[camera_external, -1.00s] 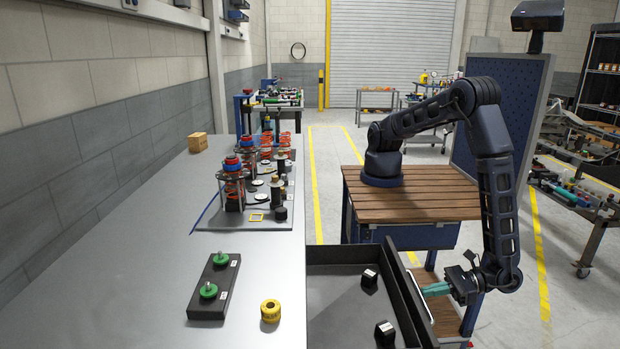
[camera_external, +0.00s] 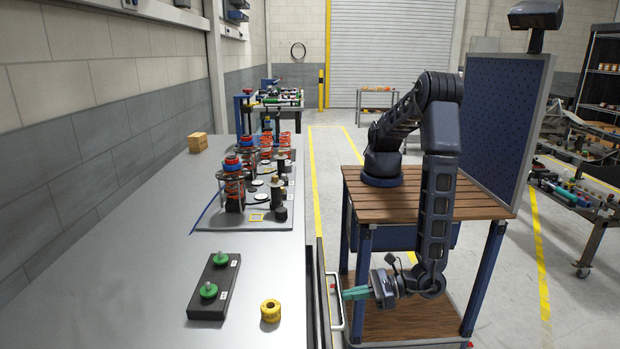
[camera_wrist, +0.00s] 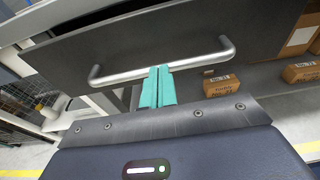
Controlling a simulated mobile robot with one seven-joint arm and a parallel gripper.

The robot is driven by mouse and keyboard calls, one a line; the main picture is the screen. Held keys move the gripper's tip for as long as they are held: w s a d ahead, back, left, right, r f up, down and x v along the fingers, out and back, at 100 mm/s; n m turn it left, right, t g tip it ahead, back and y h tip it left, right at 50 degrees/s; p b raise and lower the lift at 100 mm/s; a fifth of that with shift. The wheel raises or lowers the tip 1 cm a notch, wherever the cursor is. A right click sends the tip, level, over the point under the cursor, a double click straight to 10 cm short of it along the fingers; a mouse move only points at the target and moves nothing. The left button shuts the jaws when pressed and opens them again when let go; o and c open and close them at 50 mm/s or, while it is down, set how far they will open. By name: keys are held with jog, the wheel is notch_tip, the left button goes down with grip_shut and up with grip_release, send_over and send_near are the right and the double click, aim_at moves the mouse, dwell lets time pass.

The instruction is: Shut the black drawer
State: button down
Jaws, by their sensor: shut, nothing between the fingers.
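The black drawer (camera_external: 319,290) shows in the external view as a narrow strip at the right edge of the grey bench; its interior is no longer visible there. Its dark front panel (camera_wrist: 110,48) and silver bar handle (camera_wrist: 200,62) fill the upper part of the wrist view. My gripper (camera_external: 347,293) has its teal fingers together and points left at the drawer front in the external view. In the wrist view the fingertips (camera_wrist: 158,72) are at the handle bar, near its middle. I cannot tell whether they touch the bar or the panel.
Small brown boxes (camera_wrist: 220,84) sit on a shelf below the drawer. The floor right of the bench is open up to my base.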

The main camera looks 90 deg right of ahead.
aim_at(323, 293)
jog(key=shift+r+x, duration=0.3)
jog(key=shift+x, duration=0.95)
jog(key=shift+r+x, duration=0.3)
jog(key=shift+x, duration=1)
jog(key=shift+r+x, duration=0.3)
jog(key=shift+x, duration=0.95)
jog(key=shift+w, duration=0.35)
jog(key=shift+r, duration=0.1)
jog(key=v, duration=1.5)
jog(key=shift+f, duration=0.35)
